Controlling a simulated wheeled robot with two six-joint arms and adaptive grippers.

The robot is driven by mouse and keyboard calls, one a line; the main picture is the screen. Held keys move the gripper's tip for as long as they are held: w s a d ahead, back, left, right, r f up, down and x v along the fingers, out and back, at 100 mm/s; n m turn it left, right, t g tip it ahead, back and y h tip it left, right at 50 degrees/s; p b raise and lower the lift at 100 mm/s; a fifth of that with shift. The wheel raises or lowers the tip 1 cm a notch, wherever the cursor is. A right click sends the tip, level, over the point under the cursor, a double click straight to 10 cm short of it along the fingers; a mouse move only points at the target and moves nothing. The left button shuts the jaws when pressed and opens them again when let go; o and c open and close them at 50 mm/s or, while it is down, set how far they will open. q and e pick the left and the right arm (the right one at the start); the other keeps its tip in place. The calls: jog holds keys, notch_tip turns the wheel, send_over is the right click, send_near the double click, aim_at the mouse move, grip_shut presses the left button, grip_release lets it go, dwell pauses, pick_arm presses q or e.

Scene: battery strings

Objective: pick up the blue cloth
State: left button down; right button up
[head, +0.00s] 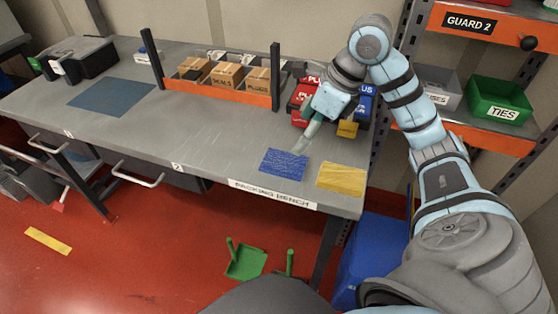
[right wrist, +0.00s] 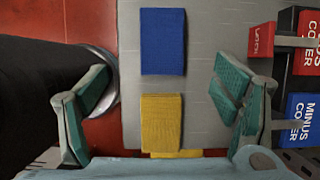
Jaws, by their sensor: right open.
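The blue cloth (head: 284,163) lies flat near the front edge of the packing bench, left of a yellow cloth (head: 341,178). In the right wrist view the blue cloth (right wrist: 163,41) is at top centre, with the yellow cloth (right wrist: 161,120) below it. My right gripper (head: 306,138) is above the bench, just behind the blue cloth in the head view. Its fingers (right wrist: 166,95) are wide apart with nothing between them, and it does not touch the blue cloth. My left gripper is not in view.
Red and blue cover bins (right wrist: 304,118) stand close to the right gripper. An orange rack (head: 220,94) with cardboard boxes is at the bench's back. A blue mat (head: 111,95) lies at the left. The bench between mat and blue cloth is clear.

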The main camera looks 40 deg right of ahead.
send_near(284, 161)
jog(key=shift+s+a+f+b, duration=0.1)
jog(key=shift+a+f+b, duration=0.1)
jog(key=shift+f, duration=0.3)
jog(key=shift+a+f+b, duration=0.15)
jog(key=shift+a+f, duration=0.05)
jog(key=shift+f, duration=0.35)
jog(key=x, duration=0.4)
jog(key=w+x, duration=0.1)
jog(key=x, duration=0.1)
jog(key=shift+s+d+r+b, duration=0.1)
jog(key=shift+d+r+b, duration=0.05)
jog(key=shift+d+b, duration=0.2)
jog(key=shift+a+f, duration=0.2)
jog(key=shift+f, duration=0.2)
jog(key=c, duration=1.3)
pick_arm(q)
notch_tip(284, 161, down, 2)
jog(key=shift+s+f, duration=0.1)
pick_arm(e)
jog(key=shift+c, duration=0.2)
jog(key=shift+r, duration=0.15)
